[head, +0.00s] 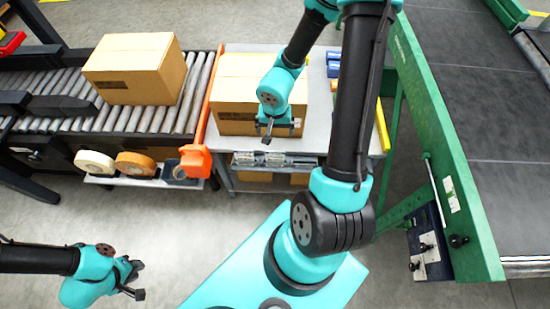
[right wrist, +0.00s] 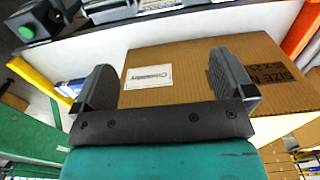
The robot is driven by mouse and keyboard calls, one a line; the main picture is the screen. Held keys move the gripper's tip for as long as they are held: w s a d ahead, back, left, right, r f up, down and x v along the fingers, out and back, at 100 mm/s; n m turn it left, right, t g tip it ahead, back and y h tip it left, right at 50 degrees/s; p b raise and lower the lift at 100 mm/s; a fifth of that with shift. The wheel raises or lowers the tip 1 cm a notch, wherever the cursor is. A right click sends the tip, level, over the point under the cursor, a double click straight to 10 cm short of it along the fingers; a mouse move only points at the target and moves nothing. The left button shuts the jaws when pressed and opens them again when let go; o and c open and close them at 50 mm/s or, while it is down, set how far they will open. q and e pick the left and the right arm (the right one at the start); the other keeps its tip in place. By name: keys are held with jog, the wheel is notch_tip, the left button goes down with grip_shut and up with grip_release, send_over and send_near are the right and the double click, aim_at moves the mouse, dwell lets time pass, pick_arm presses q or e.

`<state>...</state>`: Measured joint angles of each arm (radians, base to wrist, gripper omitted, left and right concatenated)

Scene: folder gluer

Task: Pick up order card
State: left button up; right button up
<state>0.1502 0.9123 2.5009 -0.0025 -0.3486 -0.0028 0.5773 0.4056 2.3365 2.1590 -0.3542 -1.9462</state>
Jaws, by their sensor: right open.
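A white card with dark print (right wrist: 149,77) lies flat against a cardboard box in the right wrist view; I cannot tell for sure whether it is the order card or a label. That box (head: 238,70) stands on the grey table in the head view, where the card is not visible. My right gripper (head: 268,131) is at the box's near side, and its fingers (right wrist: 163,70) are apart with nothing between them, the card showing beyond the gap. My left gripper (head: 136,280) is over the floor at the lower left, its fingers apart and empty.
Another box (head: 135,65) sits on the roller conveyor (head: 110,118), left of the table (head: 318,130). Tape rolls (head: 135,163) sit on a ledge below it. An orange rail (head: 206,105) separates conveyor and table. A green-framed belt machine (head: 440,140) stands right. A green-button device (right wrist: 35,25) shows in the wrist view.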

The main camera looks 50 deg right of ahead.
aim_at(275, 154)
jog(key=shift+f, duration=5.75)
jog(key=shift+f, duration=0.1)
jog(key=shift+a+f, duration=0.1)
jog(key=shift+f, duration=2.4)
jog(key=c, duration=0.8)
